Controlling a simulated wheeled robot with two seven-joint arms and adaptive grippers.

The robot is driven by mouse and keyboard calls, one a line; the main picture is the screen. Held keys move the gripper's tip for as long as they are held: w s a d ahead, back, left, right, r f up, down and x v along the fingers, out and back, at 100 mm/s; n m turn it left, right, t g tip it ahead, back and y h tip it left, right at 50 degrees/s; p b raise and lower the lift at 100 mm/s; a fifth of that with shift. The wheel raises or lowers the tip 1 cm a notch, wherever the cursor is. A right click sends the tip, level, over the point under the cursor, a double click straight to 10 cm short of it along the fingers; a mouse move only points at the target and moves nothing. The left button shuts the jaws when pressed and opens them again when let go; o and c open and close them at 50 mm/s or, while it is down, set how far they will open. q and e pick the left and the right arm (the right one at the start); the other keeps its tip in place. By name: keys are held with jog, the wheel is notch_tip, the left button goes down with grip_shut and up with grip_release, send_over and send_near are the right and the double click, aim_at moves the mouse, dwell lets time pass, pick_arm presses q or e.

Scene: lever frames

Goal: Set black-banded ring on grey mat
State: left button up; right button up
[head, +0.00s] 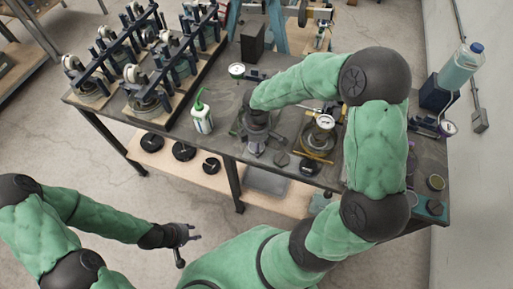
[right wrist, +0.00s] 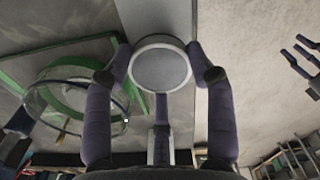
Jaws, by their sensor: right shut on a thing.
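My right gripper (head: 257,143) is over the middle of the dark workbench, seen from above. In the right wrist view its fingers (right wrist: 158,65) are shut on a round ring (right wrist: 138,44) with a pale rim around a grey face.
A white bottle with a green top (head: 201,118) stands left of the right gripper. Racks of round devices (head: 135,60) fill the bench's left. A dial gauge (head: 325,122) and a yellow-edged tool (head: 312,157) lie to the right. A blue-capped bottle (head: 462,66) stands at the far right.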

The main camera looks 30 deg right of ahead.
jog(key=shift+f, duration=1.15)
jog(key=shift+f+b, duration=0.15)
jog(key=shift+b, duration=0.15)
jog(key=o, duration=1.3)
jog(key=shift+r, duration=0.25)
notch_tip(320, 180, up, 12)
jog(key=p, duration=0.3)
jog(key=shift+s+f, duration=0.1)
jog(key=shift+f, duration=0.1)
